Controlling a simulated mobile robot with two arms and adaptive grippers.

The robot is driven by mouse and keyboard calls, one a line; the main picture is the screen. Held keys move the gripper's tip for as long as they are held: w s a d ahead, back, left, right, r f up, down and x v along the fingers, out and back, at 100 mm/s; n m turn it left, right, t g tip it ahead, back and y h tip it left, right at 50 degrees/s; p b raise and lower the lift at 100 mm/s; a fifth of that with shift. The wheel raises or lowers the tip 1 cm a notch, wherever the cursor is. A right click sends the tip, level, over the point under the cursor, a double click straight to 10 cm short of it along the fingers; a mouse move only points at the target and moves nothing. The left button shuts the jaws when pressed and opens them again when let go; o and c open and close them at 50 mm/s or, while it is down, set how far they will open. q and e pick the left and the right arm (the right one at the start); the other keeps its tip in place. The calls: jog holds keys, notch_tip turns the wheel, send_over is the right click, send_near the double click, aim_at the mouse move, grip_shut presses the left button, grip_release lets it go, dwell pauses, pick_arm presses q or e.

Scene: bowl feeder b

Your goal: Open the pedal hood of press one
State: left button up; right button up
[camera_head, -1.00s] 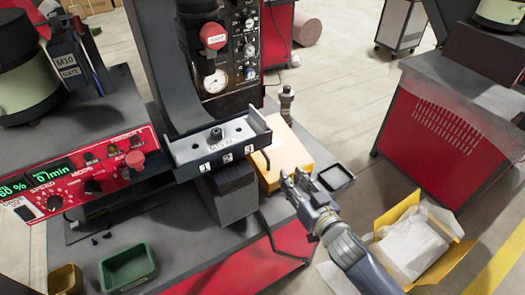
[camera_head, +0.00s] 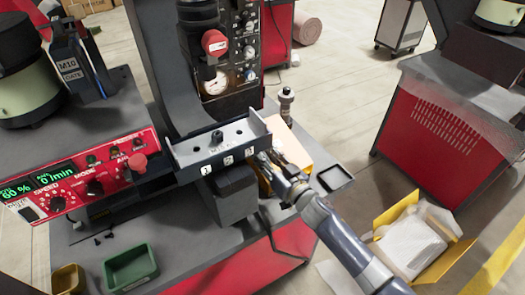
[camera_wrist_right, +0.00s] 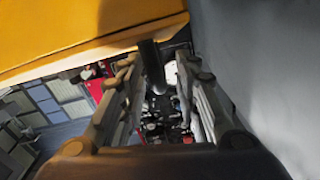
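The press (camera_head: 160,60) stands on the grey bench, with a numbered grey tray (camera_head: 218,145) at its front. A yellow-orange box-like part (camera_head: 290,148) sits right of that tray; I cannot tell whether it is the pedal hood. My right gripper (camera_head: 268,165) is at its near side, close to the tray's right end, and partly hides it. In the right wrist view, the fingers (camera_wrist_right: 160,75) are apart, with a dark round bar (camera_wrist_right: 152,65) showing between them, not visibly clamped. A yellow surface (camera_wrist_right: 80,30) is above left. My left gripper is out of view.
A red control panel (camera_head: 80,180) and a green bin (camera_head: 130,267) are at left. A small black tray (camera_head: 336,178) lies right of my gripper. An open yellow carton (camera_head: 415,240) stands on the floor. A red machine (camera_head: 445,130) stands at right, across open floor.

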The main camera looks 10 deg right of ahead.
jog(key=shift+w+a, duration=0.25)
jog(key=shift+w, duration=0.25)
grip_shut()
